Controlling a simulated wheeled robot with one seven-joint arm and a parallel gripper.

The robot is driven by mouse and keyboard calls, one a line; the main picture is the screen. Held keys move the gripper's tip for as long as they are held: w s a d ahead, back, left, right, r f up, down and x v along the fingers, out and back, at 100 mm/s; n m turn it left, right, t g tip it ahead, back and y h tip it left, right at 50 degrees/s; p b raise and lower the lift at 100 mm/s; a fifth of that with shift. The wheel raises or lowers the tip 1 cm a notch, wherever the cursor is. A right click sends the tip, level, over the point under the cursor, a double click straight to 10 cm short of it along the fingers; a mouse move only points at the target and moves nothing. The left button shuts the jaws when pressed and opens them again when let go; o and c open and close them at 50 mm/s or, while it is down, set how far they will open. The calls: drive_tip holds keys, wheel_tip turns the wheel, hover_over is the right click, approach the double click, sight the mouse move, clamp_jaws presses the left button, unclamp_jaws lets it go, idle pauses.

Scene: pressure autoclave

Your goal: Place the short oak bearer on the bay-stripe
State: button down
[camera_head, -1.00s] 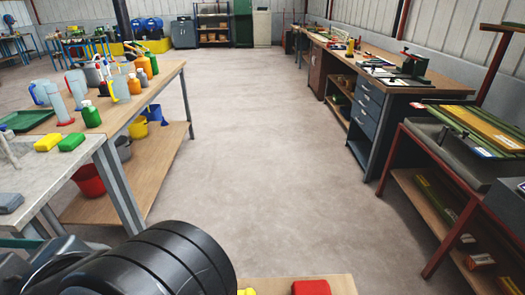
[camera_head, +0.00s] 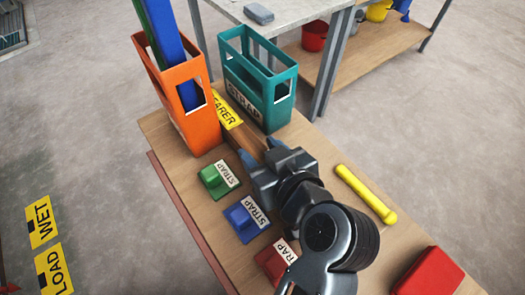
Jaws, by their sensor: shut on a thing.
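A short brown wooden bearer (camera_head: 246,140) lies between the orange and teal holders on the wooden bench, by a yellow label reading "BEARER" (camera_head: 226,110). My gripper (camera_head: 261,151) is shut on its near end; the fingers lie along both sides. No thing is plainly marked as the bay-stripe.
The orange holder (camera_head: 194,126) contains tall blue and green pieces. The teal holder (camera_head: 278,99) stands to its right. Green (camera_head: 210,176), blue (camera_head: 239,216) and red (camera_head: 268,262) strap blocks sit left of my arm. A yellow bar (camera_head: 366,194) and red block (camera_head: 428,272) lie right.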

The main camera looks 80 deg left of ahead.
drive_tip(key=shift+f, duration=0.4)
drive_tip(key=shift+c, duration=2.3)
unclamp_jaws()
